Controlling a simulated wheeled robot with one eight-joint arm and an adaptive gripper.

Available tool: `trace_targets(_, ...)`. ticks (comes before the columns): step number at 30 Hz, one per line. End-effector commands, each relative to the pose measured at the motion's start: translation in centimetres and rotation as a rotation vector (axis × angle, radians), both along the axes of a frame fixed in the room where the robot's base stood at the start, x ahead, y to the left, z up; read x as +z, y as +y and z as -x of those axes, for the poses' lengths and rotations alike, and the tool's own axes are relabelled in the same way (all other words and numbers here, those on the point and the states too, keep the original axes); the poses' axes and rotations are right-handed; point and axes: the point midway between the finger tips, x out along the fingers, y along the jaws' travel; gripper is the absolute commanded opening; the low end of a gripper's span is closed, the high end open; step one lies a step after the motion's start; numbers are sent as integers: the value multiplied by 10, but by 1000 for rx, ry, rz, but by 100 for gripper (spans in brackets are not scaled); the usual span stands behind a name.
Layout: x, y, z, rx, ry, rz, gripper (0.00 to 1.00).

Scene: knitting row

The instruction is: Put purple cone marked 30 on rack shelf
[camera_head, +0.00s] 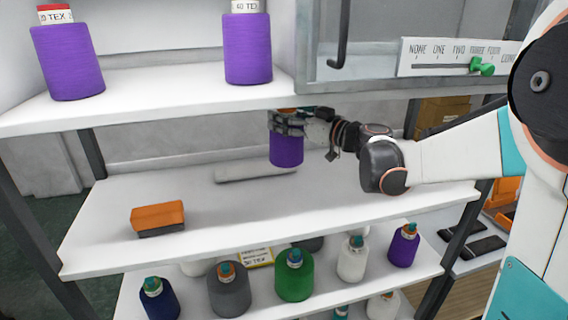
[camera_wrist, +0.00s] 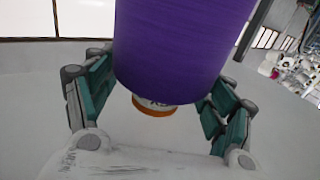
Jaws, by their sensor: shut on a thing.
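A purple cone (camera_head: 286,153) is held upright in my gripper (camera_head: 288,124), over the back part of the rack's middle shelf (camera_head: 330,212). Whether its base touches the shelf I cannot tell. In the wrist view the purple cone (camera_wrist: 180,40) fills the top, between the two green-padded fingers of my gripper (camera_wrist: 160,95). Its end shows a white and orange band with a mark too small to read.
An orange and dark block (camera_head: 158,217) lies at the middle shelf's left front. Several cones, including a green one (camera_head: 294,277), stand on the shelf below. The upper shelf's edge (camera_head: 150,108) is close above my gripper.

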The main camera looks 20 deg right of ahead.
Motion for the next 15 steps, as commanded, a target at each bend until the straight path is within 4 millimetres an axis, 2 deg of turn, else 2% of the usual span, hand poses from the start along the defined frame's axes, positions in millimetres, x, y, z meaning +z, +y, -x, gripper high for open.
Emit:
trace_targets(3, -23, 0, 0, 0, 0, 0, 26)
trace_targets(11, -49, 0, 0, 0, 0, 0, 26)
trace_targets(15, -70, 0, 0, 0, 0, 0, 26)
